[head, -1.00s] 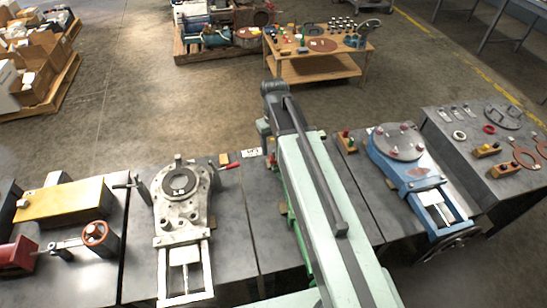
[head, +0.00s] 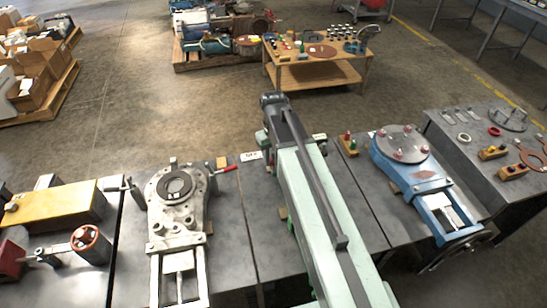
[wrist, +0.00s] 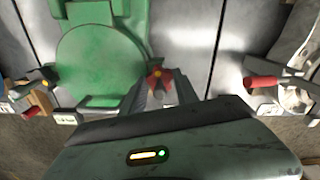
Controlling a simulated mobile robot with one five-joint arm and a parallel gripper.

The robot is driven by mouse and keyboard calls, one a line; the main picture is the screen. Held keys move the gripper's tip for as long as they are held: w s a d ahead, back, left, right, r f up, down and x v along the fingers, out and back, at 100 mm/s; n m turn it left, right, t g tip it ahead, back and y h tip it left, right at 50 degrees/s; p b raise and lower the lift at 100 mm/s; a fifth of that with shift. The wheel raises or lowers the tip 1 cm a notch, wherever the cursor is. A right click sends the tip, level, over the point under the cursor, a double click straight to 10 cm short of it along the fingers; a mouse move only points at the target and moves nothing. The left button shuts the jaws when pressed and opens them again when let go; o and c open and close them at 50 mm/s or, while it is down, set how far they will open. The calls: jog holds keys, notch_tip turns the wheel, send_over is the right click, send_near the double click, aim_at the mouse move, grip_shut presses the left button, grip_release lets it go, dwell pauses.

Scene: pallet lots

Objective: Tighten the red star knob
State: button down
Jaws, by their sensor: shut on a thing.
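The red star knob (wrist: 158,76) shows in the wrist view at the right edge of a green fixture with a round disc (wrist: 100,58). My gripper (wrist: 160,88) has its two grey fingers on either side of the knob and is shut on it. The knob's lower side and its stem are hidden. In the head view my arm covers the knob, the gripper and nearly all of the green fixture.
A white-grey valve fixture (head: 181,208) with a red handle stands left of my arm. A blue fixture (head: 418,183) stands to the right. A yellow block (head: 55,203) and a red handwheel (head: 90,243) lie far left. Bare bench top (head: 268,228) shows beside my arm.

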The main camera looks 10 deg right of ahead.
jog(key=shift+m, duration=0.3)
jog(key=m, duration=0.3)
jog(key=shift+m, duration=2.3)
jog(key=c, duration=0.9)
grip_release()
